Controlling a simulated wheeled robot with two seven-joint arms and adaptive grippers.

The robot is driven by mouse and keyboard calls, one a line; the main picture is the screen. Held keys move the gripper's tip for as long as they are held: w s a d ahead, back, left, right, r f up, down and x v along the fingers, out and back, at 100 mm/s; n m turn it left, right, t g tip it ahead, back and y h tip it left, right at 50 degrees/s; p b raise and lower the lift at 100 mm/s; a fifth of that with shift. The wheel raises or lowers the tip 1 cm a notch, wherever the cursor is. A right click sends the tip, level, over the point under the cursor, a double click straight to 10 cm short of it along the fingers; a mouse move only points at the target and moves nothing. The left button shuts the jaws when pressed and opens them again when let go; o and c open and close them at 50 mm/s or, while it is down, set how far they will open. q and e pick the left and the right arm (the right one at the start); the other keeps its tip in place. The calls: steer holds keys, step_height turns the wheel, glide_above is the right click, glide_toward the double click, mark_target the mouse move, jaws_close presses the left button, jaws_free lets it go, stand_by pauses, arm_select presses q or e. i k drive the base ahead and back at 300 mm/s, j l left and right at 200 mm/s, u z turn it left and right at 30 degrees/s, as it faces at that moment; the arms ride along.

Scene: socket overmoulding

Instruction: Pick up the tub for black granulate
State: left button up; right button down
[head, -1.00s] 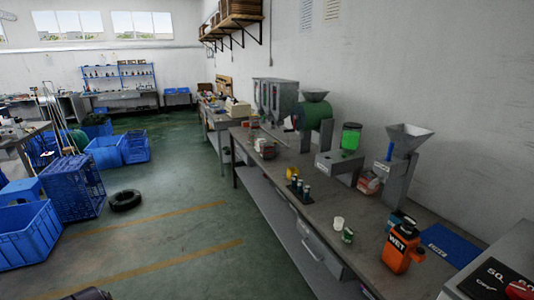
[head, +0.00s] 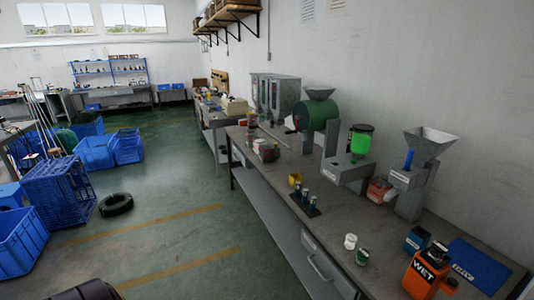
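No tub can be told for certain as the one for black granulate. Several small containers stand on the long grey workbench (head: 270,178). A white tub (head: 350,241) and a small green-sided tub (head: 362,257) stand near its front edge. A yellow tub (head: 295,179) is farther back. A dark red tub (head: 269,152) stands near the far end. A small teal container with a dark top (head: 418,238) is beside the orange container marked WET (head: 425,272). Neither of my grippers is recognisable in view.
A green drum machine (head: 317,114), a green-topped dispenser (head: 361,140) and a grey hopper machine (head: 428,150) line the wall side. A blue mat (head: 480,265) lies at the right. Blue crates (head: 60,190) and a tire (head: 116,204) are on the left floor. The aisle beside the bench is mostly clear.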

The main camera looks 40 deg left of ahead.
mark_target(266, 149)
steer(key=i+j, duration=0.15)
steer(key=j, duration=0.25)
steer(key=i+j, duration=0.15)
steer(key=j, duration=0.25)
steer(key=i+j+z, duration=0.1)
steer(key=j, duration=0.3)
steer(key=i+j, duration=0.2)
steer(key=j, duration=0.2)
steer(key=i+j, duration=0.15)
steer(key=j, duration=0.25)
steer(key=i+j, duration=0.15)
steer(key=j, duration=0.3)
steer(key=i+j+z, duration=0.1)
steer(key=j, duration=0.3)
steer(key=i, duration=0.05)
